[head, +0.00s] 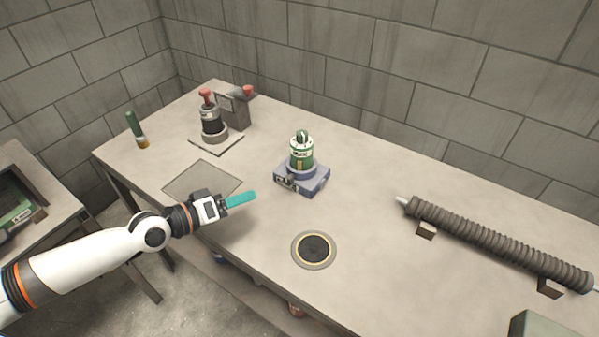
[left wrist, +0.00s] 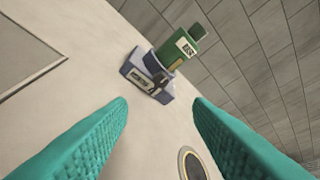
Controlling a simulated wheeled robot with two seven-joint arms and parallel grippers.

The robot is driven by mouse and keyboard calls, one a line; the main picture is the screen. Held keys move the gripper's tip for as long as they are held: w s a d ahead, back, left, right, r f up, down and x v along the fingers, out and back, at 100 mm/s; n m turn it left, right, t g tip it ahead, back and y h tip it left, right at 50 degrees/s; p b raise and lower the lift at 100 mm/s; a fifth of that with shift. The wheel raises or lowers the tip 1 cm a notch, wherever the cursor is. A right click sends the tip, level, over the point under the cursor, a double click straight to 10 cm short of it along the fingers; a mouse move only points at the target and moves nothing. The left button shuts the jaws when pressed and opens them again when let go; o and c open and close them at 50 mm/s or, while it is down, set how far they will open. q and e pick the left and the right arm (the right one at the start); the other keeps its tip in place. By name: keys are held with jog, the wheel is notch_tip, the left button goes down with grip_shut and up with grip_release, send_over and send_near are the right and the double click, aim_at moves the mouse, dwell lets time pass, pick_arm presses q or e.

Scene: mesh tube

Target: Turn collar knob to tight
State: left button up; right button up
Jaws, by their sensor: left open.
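A green cylindrical device (head: 301,160) with a white label and a dark top stands upright in a blue-grey collar base (head: 316,184) near the middle of the table. A small dark and metal fitting (head: 286,182) is on the base's front left; I cannot tell whether it is the collar knob or how it is set. The device (left wrist: 178,50) and base (left wrist: 139,82) also show in the left wrist view, ahead between the fingers. My left gripper (head: 241,200), with teal fingers, is open and empty, left of and nearer than the base. It also shows in the left wrist view (left wrist: 160,108).
A round dark port (head: 314,249) is in the table in front of the device. A red-knobbed device (head: 211,120) stands behind left, beside a grey block (head: 237,110). A green-handled tool (head: 136,128) is far left. A ribbed tube (head: 490,238) lies on the right.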

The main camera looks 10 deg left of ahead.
aim_at(286, 182)
pick_arm(q)
jog(key=shift+w+d, duration=0.25)
jog(key=shift+w, duration=0.1)
jog(key=shift+w+d, duration=0.15)
jog(key=shift+w, duration=0.1)
jog(key=shift+w+d+p, duration=0.15)
jog(key=shift+w+p, duration=0.1)
jog(key=shift+p, duration=0.1)
jog(key=p+x, duration=0.1)
jog(key=x, duration=0.3)
jog(key=shift+w+d+f, duration=0.15)
jog(key=shift+w+d, duration=0.1)
jog(key=shift+d, duration=0.05)
jog(key=x, duration=0.4)
jog(key=shift+w+f, duration=0.1)
jog(key=shift+f, duration=0.05)
jog(key=shift+w+d+f, duration=0.2)
jog(key=shift+w+d, duration=0.15)
jog(key=shift+w, duration=0.1)
pick_arm(e)
jog(key=shift+s+a+r, duration=0.15)
jog(key=shift+a+r, duration=0.05)
jog(key=shift+r, duration=0.65)
